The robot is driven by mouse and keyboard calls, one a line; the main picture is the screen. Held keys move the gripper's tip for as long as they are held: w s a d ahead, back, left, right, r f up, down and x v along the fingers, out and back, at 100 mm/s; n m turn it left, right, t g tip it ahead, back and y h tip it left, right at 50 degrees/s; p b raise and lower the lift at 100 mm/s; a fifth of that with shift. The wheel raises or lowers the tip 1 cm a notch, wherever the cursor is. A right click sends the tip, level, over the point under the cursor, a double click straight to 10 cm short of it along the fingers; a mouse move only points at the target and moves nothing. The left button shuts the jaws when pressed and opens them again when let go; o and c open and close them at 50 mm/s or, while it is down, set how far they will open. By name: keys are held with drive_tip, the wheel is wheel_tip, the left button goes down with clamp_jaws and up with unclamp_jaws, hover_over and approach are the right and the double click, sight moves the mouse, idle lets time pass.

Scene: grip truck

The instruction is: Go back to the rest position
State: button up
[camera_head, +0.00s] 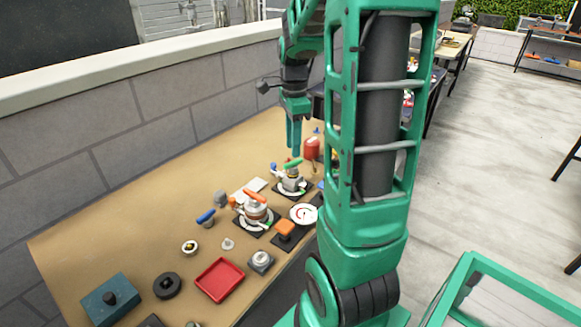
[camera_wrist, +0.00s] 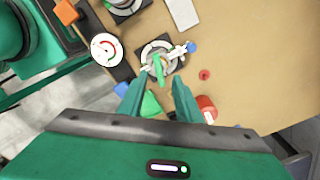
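My gripper (camera_head: 294,140) hangs pointing down above the far part of the brown table (camera_head: 130,235). In the wrist view my gripper (camera_wrist: 157,88) shows two green fingers spread apart, with nothing held between them. Past the fingertips is a valve with a green handle (camera_wrist: 158,68) on a dark square base. That green handle (camera_head: 293,164) is also seen below the fingers in the head view. A gap between fingers and handle seems present, but its size is hard to judge.
A valve with an orange handle (camera_head: 255,198), a round gauge (camera_head: 303,214), a red tray (camera_head: 220,280) and a blue-grey box (camera_head: 110,300) stand on the table. A red cylinder (camera_wrist: 207,108) is near the right finger. A block wall (camera_head: 150,110) runs behind the table.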

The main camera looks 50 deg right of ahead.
idle(0.3)
drive_tip(key=s+a+n, duration=0.6)
drive_tip(key=s+n, duration=0.2)
drive_tip(key=s, duration=0.1)
drive_tip(key=s+a+n, duration=0.6)
drive_tip(key=s+n, duration=0.3)
drive_tip(key=s, duration=0.1)
drive_tip(key=shift+s+r, duration=0.2)
drive_tip(key=shift+s, duration=0.1)
drive_tip(key=shift+o, duration=0.4)
drive_tip(key=shift+a+n, duration=0.1)
drive_tip(key=shift+n, duration=0.2)
